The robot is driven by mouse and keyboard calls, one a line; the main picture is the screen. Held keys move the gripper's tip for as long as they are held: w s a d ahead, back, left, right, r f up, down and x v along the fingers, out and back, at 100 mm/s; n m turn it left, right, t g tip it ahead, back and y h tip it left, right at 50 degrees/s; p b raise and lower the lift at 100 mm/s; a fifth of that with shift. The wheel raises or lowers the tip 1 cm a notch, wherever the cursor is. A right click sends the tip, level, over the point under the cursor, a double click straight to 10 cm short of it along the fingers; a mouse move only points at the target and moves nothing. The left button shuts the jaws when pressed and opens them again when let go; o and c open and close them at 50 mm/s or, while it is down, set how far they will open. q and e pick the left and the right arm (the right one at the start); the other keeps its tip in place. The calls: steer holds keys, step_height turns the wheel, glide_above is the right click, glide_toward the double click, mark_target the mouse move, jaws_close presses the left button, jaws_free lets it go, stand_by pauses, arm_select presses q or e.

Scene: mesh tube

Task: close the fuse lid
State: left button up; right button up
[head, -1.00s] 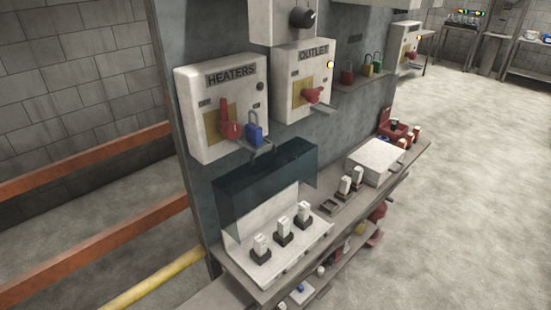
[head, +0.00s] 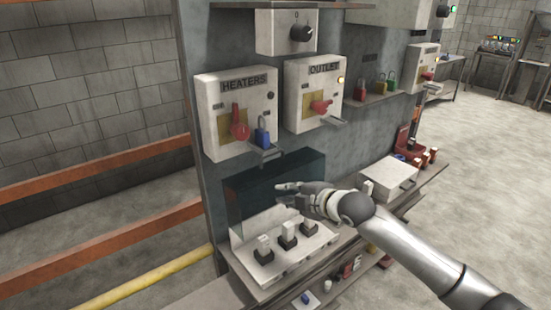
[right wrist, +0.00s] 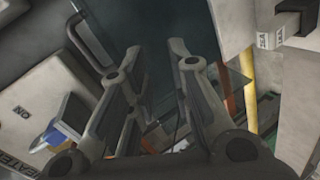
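The fuse lid (head: 250,182) is a dark see-through cover. It stands raised at the back of a white fuse box (head: 292,263) with three fuses (head: 289,237) upright in it. My right gripper (head: 281,194) reaches in from the right, with its fingers pointing left in front of the lid. In the right wrist view the gripper (right wrist: 153,55) has its fingers apart, with the dark lid (right wrist: 155,25) showing between and beyond them. I cannot tell whether it touches the lid. My left gripper is not in view.
Above the lid are the HEATERS box (head: 235,112), with a red handle and blue padlock (head: 262,135), and the OUTLET box (head: 314,95). A closed white box (head: 388,178) stands farther along the shelf. Padlocks (head: 380,82) sit on a ledge. Open floor lies to the right.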

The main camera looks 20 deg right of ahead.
steer(key=n+t, duration=0.1)
steer(key=n, duration=0.1)
glide_toward(272, 155)
steer(key=s, duration=0.2)
arm_select(q)
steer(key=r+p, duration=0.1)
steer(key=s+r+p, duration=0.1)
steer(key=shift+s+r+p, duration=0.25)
steer(key=shift+p, duration=0.1)
arm_select(e)
steer(key=x, duration=1.1)
steer(key=shift+w+d+r, duration=0.2)
steer(key=shift+d+r, duration=0.1)
jaws_close()
